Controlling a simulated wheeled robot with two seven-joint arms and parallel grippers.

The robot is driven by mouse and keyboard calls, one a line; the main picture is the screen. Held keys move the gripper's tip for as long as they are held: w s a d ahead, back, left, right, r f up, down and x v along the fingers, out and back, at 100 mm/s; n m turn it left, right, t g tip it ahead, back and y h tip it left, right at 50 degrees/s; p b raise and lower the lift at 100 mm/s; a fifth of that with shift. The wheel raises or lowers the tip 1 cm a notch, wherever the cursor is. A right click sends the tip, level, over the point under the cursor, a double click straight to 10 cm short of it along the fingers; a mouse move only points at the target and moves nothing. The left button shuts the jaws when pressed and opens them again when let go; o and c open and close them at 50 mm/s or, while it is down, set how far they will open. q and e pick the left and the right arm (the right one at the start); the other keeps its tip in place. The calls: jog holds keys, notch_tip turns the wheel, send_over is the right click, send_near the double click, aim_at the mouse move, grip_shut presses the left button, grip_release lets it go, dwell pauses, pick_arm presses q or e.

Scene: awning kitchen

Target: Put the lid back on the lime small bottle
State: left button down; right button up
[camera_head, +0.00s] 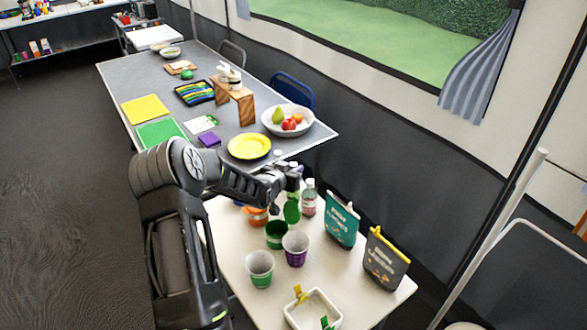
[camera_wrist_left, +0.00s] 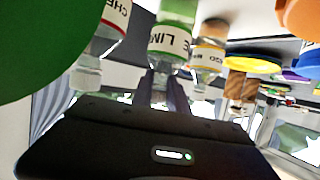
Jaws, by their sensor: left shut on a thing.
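The lime small bottle (camera_head: 292,212) stands upright on the white table, its green body just below my left gripper (camera_head: 290,187). In the left wrist view the picture is upside down, and the lime bottle (camera_wrist_left: 175,38) shows its green body, white label and clear neck. The fingers of my left gripper (camera_wrist_left: 163,88) are shut at the bottle's mouth on a small thing that seems to be the lid. The lid is mostly hidden between the fingers, so I cannot tell whether it touches the neck. My right gripper is not in view.
A cherry bottle (camera_head: 309,199) stands close right of the lime one. Green (camera_head: 275,236), purple (camera_head: 295,249) and white-green (camera_head: 260,269) cups stand in front. Two pouches (camera_head: 342,225) (camera_head: 385,260) stand at right. A white tray (camera_head: 293,318) lies near the front edge.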

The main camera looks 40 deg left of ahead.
pick_arm(q)
jog(key=shift+f, duration=0.15)
jog(key=c, duration=1.8)
grip_release()
jog(key=shift+f, duration=0.1)
jog(key=o, duration=0.5)
jog(key=b+v, duration=0.1)
jog(key=v, duration=1.1)
jog(key=shift+d, duration=0.1)
